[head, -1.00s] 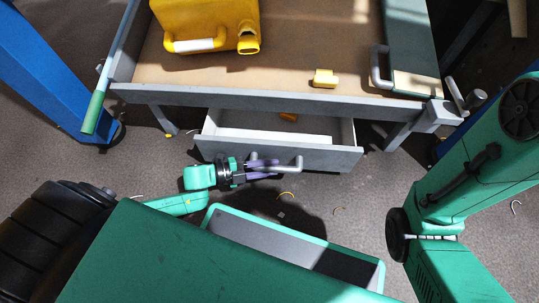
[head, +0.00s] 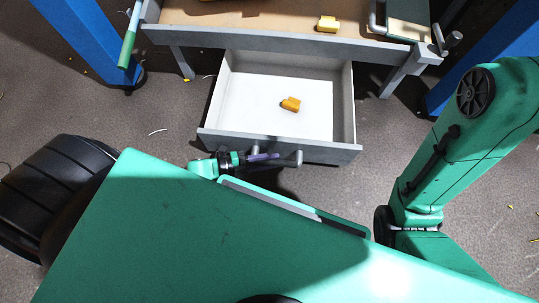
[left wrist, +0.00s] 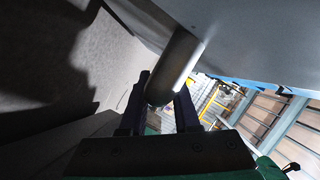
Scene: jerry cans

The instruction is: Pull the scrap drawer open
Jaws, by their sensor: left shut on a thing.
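The scrap drawer (head: 230,138) is a grey-fronted drawer with a white inside, under the workbench. It stands well out from the bench, and its floor shows. A small orange-yellow scrap piece (head: 291,104) lies in it. My left gripper (head: 272,157) is at the drawer's front, shut on the grey bar handle (head: 298,158). In the left wrist view, the handle (left wrist: 176,65) sits between the two dark fingers (left wrist: 160,108), with the grey drawer front (left wrist: 250,40) beside it. My right arm is at the right of the head view; its gripper is not visible.
The workbench (head: 240,37) stands above and behind the drawer, with a yellow piece (head: 327,24) on its top. A green-gripped lever (head: 129,42) is at its left end. Blue posts (head: 95,40) stand at both sides. Grey floor shows beside the drawer.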

